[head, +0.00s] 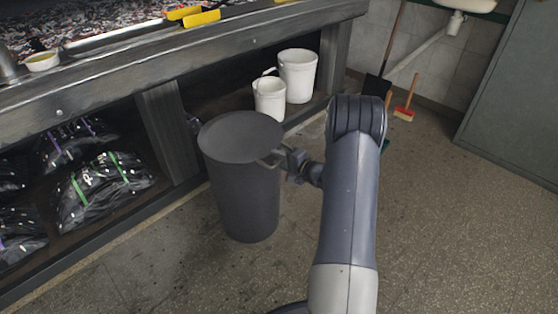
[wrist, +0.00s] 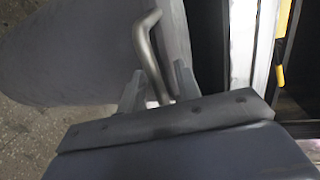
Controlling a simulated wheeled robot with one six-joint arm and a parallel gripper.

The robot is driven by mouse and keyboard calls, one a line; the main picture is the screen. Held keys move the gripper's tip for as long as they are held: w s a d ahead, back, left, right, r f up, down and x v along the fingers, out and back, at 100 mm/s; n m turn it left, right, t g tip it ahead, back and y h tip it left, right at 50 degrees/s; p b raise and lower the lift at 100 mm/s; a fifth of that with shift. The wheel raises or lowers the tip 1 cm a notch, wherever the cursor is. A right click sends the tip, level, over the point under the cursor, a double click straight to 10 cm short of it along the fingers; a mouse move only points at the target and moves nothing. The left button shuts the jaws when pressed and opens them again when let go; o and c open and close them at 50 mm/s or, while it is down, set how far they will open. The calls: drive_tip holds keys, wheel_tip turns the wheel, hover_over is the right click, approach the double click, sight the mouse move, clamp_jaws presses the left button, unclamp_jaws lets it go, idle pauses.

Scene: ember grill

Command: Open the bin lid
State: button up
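The bin (head: 245,200) is a dark grey round can standing on the floor in front of the counter. Its flat lid (head: 240,137) is down on the rim. A bent metal handle (head: 268,161) sticks out at the lid's right side; it also shows in the wrist view (wrist: 148,45). My gripper (head: 283,161) is at this handle, reaching in from the right. In the wrist view my gripper (wrist: 158,72) has its two fingers apart, with the handle's end between them. Gaps show beside the handle, and I see no firm grip on it. The inside of the bin is hidden.
The counter (head: 150,65) runs behind the bin, with black bags (head: 105,185) on its lower shelf. Two white buckets (head: 297,75) stand behind the bin. A small broom (head: 405,108) is at the back wall. The floor at right is clear up to a green-grey cabinet (head: 520,100).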

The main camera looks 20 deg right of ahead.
drive_tip(key=shift+w+a, duration=0.1)
drive_tip(key=shift+w, duration=0.15)
drive_tip(key=shift+c, duration=0.5)
clamp_jaws()
